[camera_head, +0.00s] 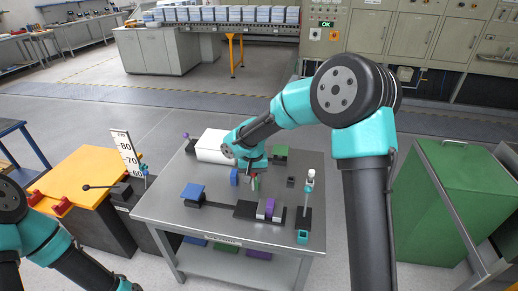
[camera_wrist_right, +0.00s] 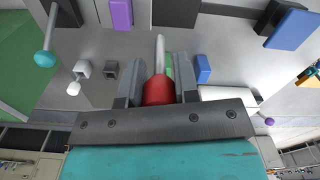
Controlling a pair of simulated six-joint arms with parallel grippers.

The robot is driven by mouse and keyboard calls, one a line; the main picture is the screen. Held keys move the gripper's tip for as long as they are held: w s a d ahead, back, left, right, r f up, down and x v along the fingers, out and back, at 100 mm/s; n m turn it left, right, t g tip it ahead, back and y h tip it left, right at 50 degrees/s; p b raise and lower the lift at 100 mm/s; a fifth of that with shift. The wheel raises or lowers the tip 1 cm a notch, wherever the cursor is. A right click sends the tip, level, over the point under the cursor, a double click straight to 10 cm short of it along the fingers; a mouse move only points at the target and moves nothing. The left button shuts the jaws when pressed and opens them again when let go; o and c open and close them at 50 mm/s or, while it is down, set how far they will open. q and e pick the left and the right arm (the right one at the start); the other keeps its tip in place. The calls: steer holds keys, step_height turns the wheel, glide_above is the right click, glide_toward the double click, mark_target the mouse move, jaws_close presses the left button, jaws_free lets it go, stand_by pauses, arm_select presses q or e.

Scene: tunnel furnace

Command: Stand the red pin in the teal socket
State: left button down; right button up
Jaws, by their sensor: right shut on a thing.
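My right gripper (camera_head: 253,178) is low over the middle of the grey table, and its fingers also show in the right wrist view (camera_wrist_right: 158,92). It is shut on the red pin (camera_wrist_right: 158,90), which has a thick red body and a thin grey shaft. The arm and fingers mostly hide the pin in the head view. A small square teal piece, which looks like the teal socket (camera_head: 302,237), sits at the table's near right edge, to the right of and nearer than the gripper. I cannot make out the socket in the wrist view. My left gripper is outside the picture.
A lever with a teal knob (camera_wrist_right: 45,58) and a small dark socket (camera_head: 290,182) are right of the gripper. A purple block (camera_head: 266,208) sits in a dark holder between gripper and teal piece. Blue blocks (camera_head: 192,191) and a white box (camera_head: 212,147) lie left.

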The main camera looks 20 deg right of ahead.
steer(key=w+d+f+m, duration=0.2)
steer(key=w+d, duration=0.2)
steer(key=d, duration=0.6)
steer(key=w+d+f+m, duration=0.1)
steer(key=w+d, duration=0.4)
steer(key=d, duration=0.6)
steer(key=shift+w+f+m, duration=0.15)
steer(key=shift+f+m, duration=0.2)
steer(key=shift+m, duration=0.45)
steer(key=shift+d, duration=0.1)
step_height(320, 180, down, 6)
steer(key=shift+f, duration=0.15)
steer(key=shift+f, duration=1.85)
steer(key=shift+f, duration=0.15)
steer(key=o, duration=0.9)
